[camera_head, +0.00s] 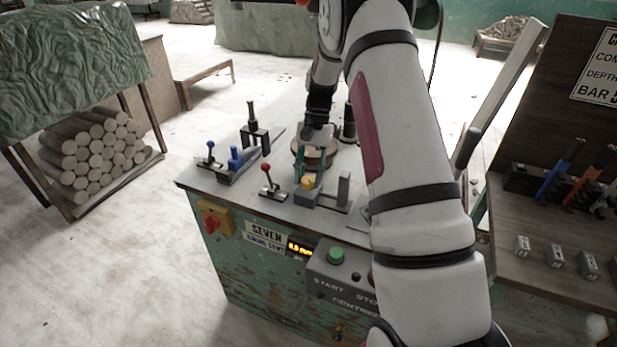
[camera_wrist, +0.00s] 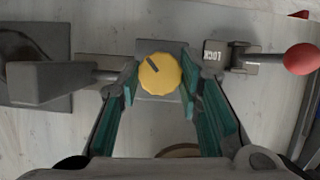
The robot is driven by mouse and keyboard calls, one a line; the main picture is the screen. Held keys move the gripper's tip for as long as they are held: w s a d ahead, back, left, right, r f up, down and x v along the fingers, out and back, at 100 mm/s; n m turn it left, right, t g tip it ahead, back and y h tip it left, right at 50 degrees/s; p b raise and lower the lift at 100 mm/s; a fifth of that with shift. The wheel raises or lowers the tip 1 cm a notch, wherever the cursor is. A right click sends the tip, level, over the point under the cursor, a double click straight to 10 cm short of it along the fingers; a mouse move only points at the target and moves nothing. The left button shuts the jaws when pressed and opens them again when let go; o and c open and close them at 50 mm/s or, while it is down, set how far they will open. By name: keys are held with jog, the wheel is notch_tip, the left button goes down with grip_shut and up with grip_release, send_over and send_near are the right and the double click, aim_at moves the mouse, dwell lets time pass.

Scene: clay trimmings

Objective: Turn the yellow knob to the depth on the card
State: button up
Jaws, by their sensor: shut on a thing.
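The yellow knob (camera_head: 308,182) sits on a small grey block on the green machine's top. In the wrist view the knob (camera_wrist: 159,74) is a scalloped disc with a dark mark pointing to the upper left. My gripper (camera_wrist: 159,78) is shut on it, one green-padded finger on each side. The card (camera_head: 601,68) on the dark board at the right is cut off by the frame edge; parts of "DEPTH" and "BAR 5" show. The lit display (camera_head: 300,248) on the machine front shows a small mm figure, hard to read exactly.
A red-knobbed lever (camera_head: 268,180) stands left of the yellow knob; the wrist view shows its red ball (camera_wrist: 301,59) beside a "LOCK" plate (camera_wrist: 225,55). Blue-knobbed clamps (camera_head: 236,158) stand farther left. A green button (camera_head: 336,256) is on the front control box.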

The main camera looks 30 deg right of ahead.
jog(key=shift+w+a+n+g+h+b, duration=0.1)
jog(key=shift+n+g+h+b, duration=0.4)
jog(key=shift+n, duration=1.5)
jog(key=o, duration=1.1)
jog(key=shift+o, duration=0.2)
jog(key=v, duration=0.7)
jog(key=shift+r, duration=0.25)
